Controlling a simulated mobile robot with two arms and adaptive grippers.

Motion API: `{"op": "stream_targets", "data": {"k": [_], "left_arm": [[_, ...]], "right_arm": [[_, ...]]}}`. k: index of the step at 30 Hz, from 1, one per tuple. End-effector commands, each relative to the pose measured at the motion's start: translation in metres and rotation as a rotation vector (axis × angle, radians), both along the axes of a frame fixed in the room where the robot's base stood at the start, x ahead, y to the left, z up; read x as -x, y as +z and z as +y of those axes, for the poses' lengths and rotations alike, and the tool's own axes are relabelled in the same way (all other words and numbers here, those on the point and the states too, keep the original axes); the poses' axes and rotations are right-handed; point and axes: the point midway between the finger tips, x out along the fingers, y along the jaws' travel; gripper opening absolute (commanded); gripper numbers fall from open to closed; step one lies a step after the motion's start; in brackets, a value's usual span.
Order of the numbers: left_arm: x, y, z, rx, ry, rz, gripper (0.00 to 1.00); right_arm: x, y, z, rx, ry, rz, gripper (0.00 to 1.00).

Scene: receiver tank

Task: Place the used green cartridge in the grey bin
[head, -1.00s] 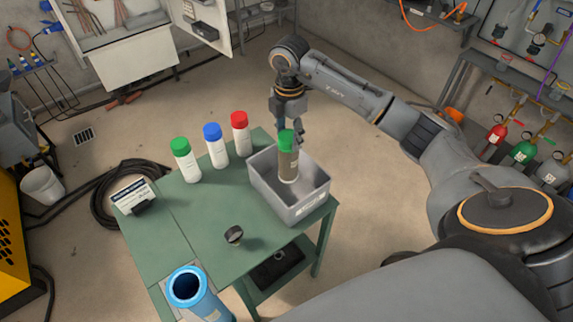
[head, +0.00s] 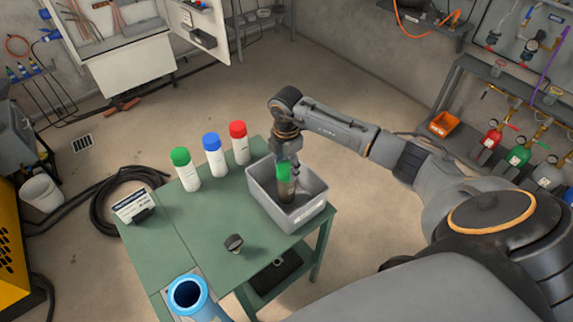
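The used green cartridge (head: 286,189), with a green cap and a dirty brown body, is upright inside the grey bin (head: 297,218). Its lower end is low in the bin, and I cannot tell whether it touches the floor. My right gripper (head: 286,162) comes down from above, with its fingers at the green cap, and appears shut on it. The fingers partly cover the cap. The bin stands on the right side of the green table (head: 195,224). My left gripper is not in view.
Clean cartridges with green (head: 185,170), blue (head: 215,155) and red (head: 239,143) caps stand left of the bin. A black cap-like part (head: 233,243), a small sign (head: 134,205) and an open blue-rimmed cylinder (head: 188,293) are nearby. The table's middle is clear.

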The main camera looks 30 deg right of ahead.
Motion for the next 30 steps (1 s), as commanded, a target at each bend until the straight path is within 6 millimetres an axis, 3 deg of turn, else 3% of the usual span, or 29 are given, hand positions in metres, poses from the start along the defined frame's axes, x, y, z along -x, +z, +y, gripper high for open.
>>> {"op": "stream_targets", "data": {"k": [1, 3, 16, 30], "left_arm": [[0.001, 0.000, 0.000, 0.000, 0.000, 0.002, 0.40], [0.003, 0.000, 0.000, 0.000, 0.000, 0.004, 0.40], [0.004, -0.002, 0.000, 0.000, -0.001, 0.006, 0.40], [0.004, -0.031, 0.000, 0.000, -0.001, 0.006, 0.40]], "right_arm": [[0.000, 0.000, 0.000, 0.000, 0.000, 0.000, 0.61], [0.000, 0.000, 0.000, 0.000, 0.000, 0.001, 0.73], [-0.001, 0.008, 0.000, 0.000, 0.000, -0.003, 0.73], [-0.001, 0.099, 0.000, 0.001, 0.000, -0.004, 0.73]]}}
